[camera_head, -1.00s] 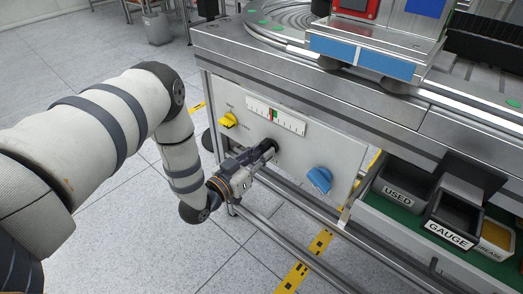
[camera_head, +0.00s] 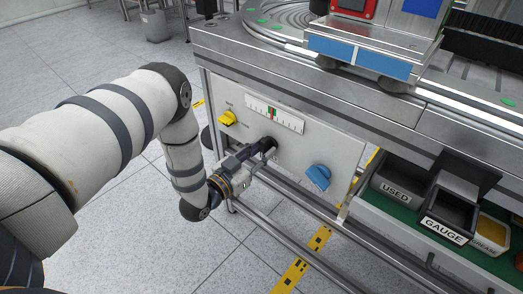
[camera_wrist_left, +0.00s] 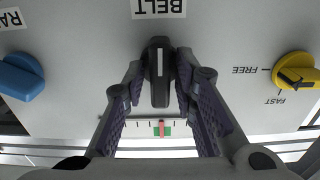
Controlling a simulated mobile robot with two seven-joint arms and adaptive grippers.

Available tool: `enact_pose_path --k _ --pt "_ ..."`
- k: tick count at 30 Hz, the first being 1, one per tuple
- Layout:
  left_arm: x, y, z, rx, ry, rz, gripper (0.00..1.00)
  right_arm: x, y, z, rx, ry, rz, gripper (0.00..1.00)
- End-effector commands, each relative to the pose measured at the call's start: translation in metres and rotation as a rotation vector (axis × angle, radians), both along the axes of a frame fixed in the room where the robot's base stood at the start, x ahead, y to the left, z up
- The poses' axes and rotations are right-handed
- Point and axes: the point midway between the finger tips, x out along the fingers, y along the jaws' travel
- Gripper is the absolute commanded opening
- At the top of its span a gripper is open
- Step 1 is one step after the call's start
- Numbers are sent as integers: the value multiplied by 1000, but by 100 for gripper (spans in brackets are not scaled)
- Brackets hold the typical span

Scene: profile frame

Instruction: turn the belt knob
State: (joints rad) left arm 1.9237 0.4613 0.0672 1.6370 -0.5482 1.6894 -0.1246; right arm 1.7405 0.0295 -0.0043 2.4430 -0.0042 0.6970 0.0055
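The black belt knob (camera_wrist_left: 159,72), with a white line along it, is under the upside-down BELT label (camera_wrist_left: 158,8) in the left wrist view. In the head view the left gripper (camera_head: 262,149) is at the panel and hides most of the knob. The gauge scale (camera_head: 288,119) is above the knob. In the wrist view its red pointer (camera_wrist_left: 161,129) is over the green patch. My right gripper is not in view.
A yellow knob (camera_head: 228,118) is left of the belt knob and a blue knob (camera_head: 318,177) is right of it on the white panel (camera_head: 300,151). The metal table edge (camera_head: 300,82) overhangs above. Labelled bins (camera_head: 447,216) stand at the right. A rail (camera_head: 270,228) runs below.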

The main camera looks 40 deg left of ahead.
Motion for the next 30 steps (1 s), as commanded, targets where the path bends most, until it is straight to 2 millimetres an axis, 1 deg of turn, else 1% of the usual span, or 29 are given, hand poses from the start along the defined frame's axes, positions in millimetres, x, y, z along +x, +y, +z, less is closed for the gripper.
enact_pose_path --k 8,11,14,18,21,25,27,30 --pt "0 0 0 0 0 1 35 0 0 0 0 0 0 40" --pt "-8 1 -1 -1 2 1 35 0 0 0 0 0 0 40" --pt "-30 3 -1 -2 5 2 35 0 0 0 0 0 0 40" --pt "-70 6 -1 -2 6 2 35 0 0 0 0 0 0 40" --pt "-94 8 -1 -1 5 2 35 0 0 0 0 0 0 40" --pt "-114 11 -1 -2 3 5 35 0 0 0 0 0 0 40" --pt "-118 10 0 -1 2 3 35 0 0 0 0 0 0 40" --pt "-120 10 0 -1 0 1 35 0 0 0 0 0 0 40"
